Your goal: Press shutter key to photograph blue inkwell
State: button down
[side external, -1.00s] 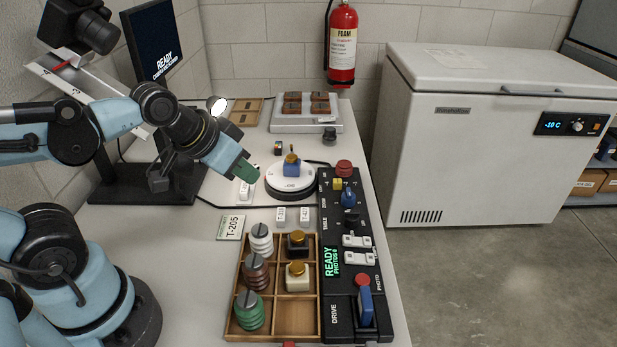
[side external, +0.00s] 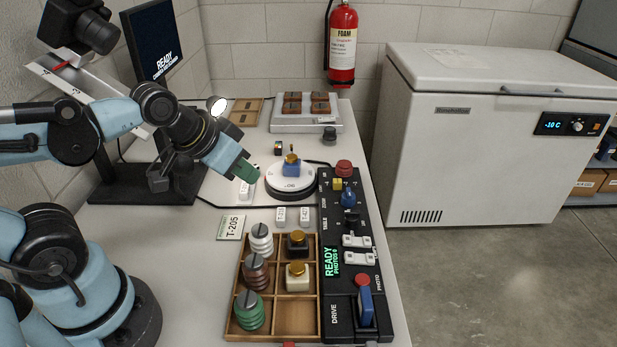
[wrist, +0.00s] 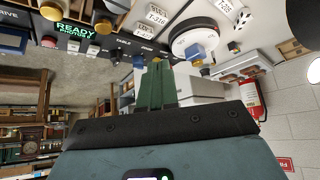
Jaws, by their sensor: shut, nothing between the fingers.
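The blue inkwell (side external: 291,168) with a brass-coloured top stands upright on the round white turntable (side external: 272,180). In the wrist view the blue inkwell (wrist: 196,54) shows near the turntable (wrist: 187,40). A black control panel (side external: 331,215) runs along the right of the table. It carries a red button (side external: 362,280) beside the word PHOTO and a lit green READY display (side external: 331,263). My gripper (side external: 246,172) is left of the turntable, above the table, apart from the panel. Its green fingers (wrist: 156,84) are shut and empty.
A wooden tray (side external: 301,321) of several inkwells and ribbed pieces lies in front. The panel also has another red button (side external: 344,168), a blue knob (side external: 348,196), white switches (side external: 357,257) and a blue lever (side external: 366,306). A camera stand (side external: 112,184) is behind my arm.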

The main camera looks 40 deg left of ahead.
dwell(0.4)
jog(key=n+h, duration=0.2)
jog(key=h, duration=0.3)
send_over(357, 279)
jog(key=shift+f+t, duration=0.25)
jog(key=shift+t, duration=0.05)
jog(key=shift+f, duration=0.1)
jog(key=shift+f, duration=4.25)
jog(key=shift+f, duration=0.15)
jog(key=shift+f, duration=0.3)
